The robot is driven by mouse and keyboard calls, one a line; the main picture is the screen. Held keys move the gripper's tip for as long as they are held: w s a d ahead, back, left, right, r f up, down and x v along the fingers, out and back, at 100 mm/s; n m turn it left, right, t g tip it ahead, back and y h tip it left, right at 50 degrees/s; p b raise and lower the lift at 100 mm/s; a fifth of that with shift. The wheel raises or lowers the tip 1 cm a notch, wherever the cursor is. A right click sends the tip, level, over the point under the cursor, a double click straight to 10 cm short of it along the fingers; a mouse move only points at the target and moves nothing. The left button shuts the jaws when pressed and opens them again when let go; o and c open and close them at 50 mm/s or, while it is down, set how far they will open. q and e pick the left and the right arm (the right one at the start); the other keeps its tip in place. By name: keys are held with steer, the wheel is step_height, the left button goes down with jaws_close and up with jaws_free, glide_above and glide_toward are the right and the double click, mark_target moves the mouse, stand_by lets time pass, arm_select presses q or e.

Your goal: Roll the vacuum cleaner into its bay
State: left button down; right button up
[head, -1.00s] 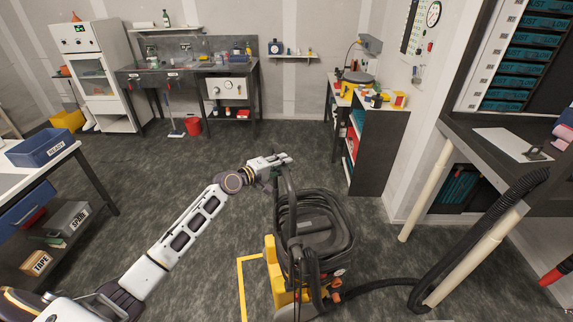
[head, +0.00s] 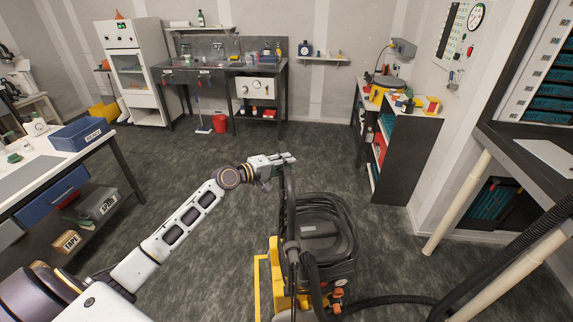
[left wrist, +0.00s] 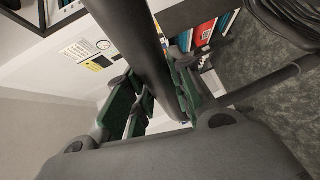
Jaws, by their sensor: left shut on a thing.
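The vacuum cleaner (head: 325,240) stands on the floor at the lower middle of the head view, dark with a yellow part on its left side and a coiled hose on top. My left gripper (head: 280,163) is at the top of its upright black handle tube (head: 290,205) and shut on it. In the left wrist view the dark tube (left wrist: 138,40) runs between the green-padded fingers (left wrist: 155,100). My right gripper is not in view.
A black hose (head: 385,300) runs right from the cleaner toward pale posts (head: 460,205) under a dark bench. A dark shelf unit (head: 405,155) stands behind right. A workbench (head: 60,165) is at left.

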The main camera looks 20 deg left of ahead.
arm_select(q)
steer(key=c, duration=1.2)
jaws_free()
steer(key=shift+c, duration=0.2)
steer(key=shift+s+a, duration=0.1)
steer(key=shift+s, duration=0.05)
steer(key=v, duration=1.1)
steer(key=shift+s, duration=0.3)
steer(key=shift+a, duration=0.1)
